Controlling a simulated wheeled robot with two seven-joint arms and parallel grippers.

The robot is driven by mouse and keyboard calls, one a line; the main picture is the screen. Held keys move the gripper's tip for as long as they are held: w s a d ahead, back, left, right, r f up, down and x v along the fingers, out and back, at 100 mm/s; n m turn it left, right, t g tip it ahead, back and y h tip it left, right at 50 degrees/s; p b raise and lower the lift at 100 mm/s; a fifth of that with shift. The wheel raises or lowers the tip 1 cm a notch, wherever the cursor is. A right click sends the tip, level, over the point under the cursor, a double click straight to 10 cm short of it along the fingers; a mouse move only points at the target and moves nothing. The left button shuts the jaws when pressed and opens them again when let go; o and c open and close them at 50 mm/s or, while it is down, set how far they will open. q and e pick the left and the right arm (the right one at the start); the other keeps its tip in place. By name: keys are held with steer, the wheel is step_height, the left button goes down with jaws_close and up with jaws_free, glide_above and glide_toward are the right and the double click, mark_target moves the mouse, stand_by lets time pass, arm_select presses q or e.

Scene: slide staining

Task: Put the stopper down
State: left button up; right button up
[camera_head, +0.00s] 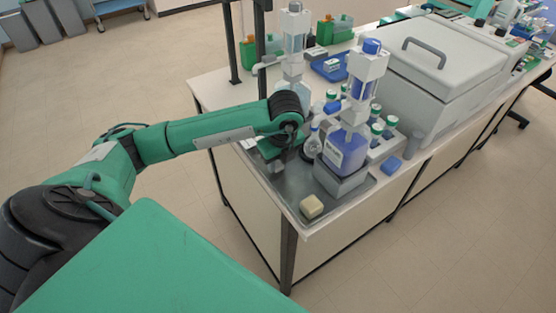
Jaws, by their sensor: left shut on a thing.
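My left gripper (275,162) reaches down over the left part of the metal tray (282,197) at the bench's near corner. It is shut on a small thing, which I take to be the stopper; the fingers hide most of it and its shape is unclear. I cannot tell whether it touches the tray. A small clear flask (313,147) stands just right of the gripper. My right gripper is not in view.
A bottle of blue liquid (345,152) stands on a grey block (341,182) right of the flask. A cream block (311,207) lies at the tray's front. Green-capped bottles (377,131) and a large lidded machine (425,75) are behind. The tray's front left is bare.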

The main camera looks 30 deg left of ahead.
mark_target(280, 167)
arm_select(q)
steer(key=shift+f, duration=0.1)
steer(key=o, duration=0.8)
steer(key=shift+o, duration=0.7)
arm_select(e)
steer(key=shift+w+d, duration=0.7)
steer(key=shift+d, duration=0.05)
arm_select(q)
steer(key=shift+r, duration=0.3)
steer(key=r, duration=0.3)
steer(key=r+b, duration=0.1)
steer(key=shift+s+d+r, duration=0.1)
steer(key=shift+d+r, duration=0.15)
steer(key=shift+d, duration=0.15)
step_height(280, 167, up, 7)
steer(key=shift+s+d, duration=0.25)
steer(key=shift+d, duration=0.2)
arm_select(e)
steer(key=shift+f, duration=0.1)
